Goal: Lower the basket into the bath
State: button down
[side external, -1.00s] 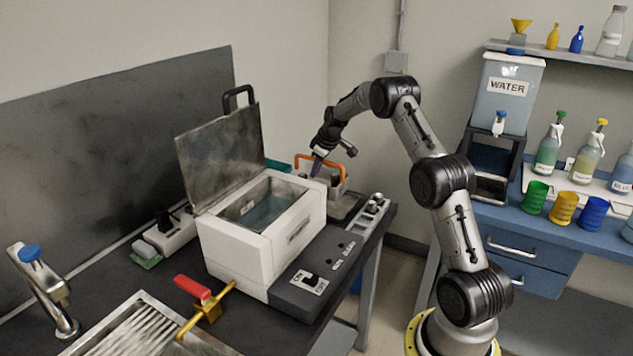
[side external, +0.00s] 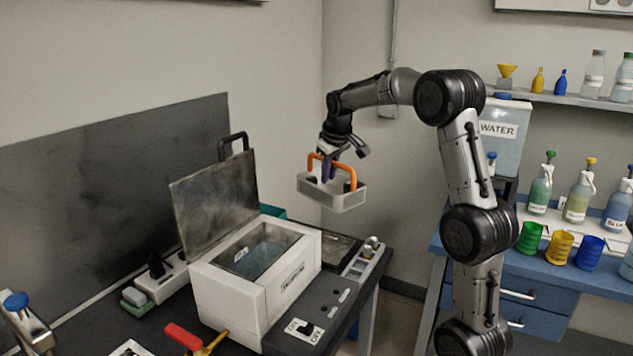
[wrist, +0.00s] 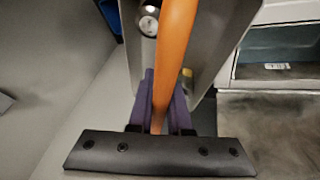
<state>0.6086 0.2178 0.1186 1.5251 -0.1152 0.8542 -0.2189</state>
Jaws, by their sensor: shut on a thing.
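The basket (side external: 345,196) is a light grey tray with an orange handle (side external: 350,168). It hangs in the air above and to the right of the bath. My gripper (side external: 329,174) is shut on the orange handle; in the wrist view its purple fingers (wrist: 160,105) pinch the handle (wrist: 175,55) from both sides. The bath (side external: 255,290) is a white box with an open basin of bluish liquid (side external: 262,255). Its dark lid (side external: 215,210) stands raised at the back left. The basket looks nearly level, and its contents are mostly hidden.
A dark pad (side external: 340,249) lies on the bench right of the bath, with a small control strip (side external: 362,260) beside it. A power strip (side external: 160,285) and a red-handled valve (side external: 185,338) are left and in front. The air above the basin is clear.

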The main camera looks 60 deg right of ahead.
jog(key=shift+m, duration=0.6)
jog(key=s+a, duration=0.1)
jog(key=s, duration=0.1)
jog(key=s+a+r, duration=0.1)
jog(key=s, duration=0.1)
jog(key=s+a, duration=0.1)
jog(key=s, duration=0.1)
jog(key=shift+a+r, duration=0.15)
jog(key=shift+a, duration=0.05)
jog(key=shift+a+n, duration=0.45)
jog(key=shift+n, duration=0.15)
jog(key=a+n, duration=0.1)
jog(key=w+n+t+y, duration=0.1)
jog(key=n, duration=0.1)
jog(key=shift+w+a+f, duration=0.1)
jog(key=shift+a+f, duration=0.2)
jog(key=shift+a, duration=0.1)
jog(key=w+a+f+n+g+y, duration=0.2)
jog(key=w+a+n+y, duration=0.5)
jog(key=w+a+n, duration=1)
jog(key=shift+s+d+f+n, duration=0.2)
jog(key=shift+s+f+n, duration=0.25)
jog(key=shift+f, duration=2.1)
jog(key=shift+s+d+f+n, duration=0.3)
jog(key=shift+s+f, duration=0.4)
jog(key=shift+f, duration=1.9)
jog(key=shift+s+d+f+n, duration=0.15)
jog(key=shift+s+f+n, duration=0.3)
jog(key=shift+f, duration=2.1)
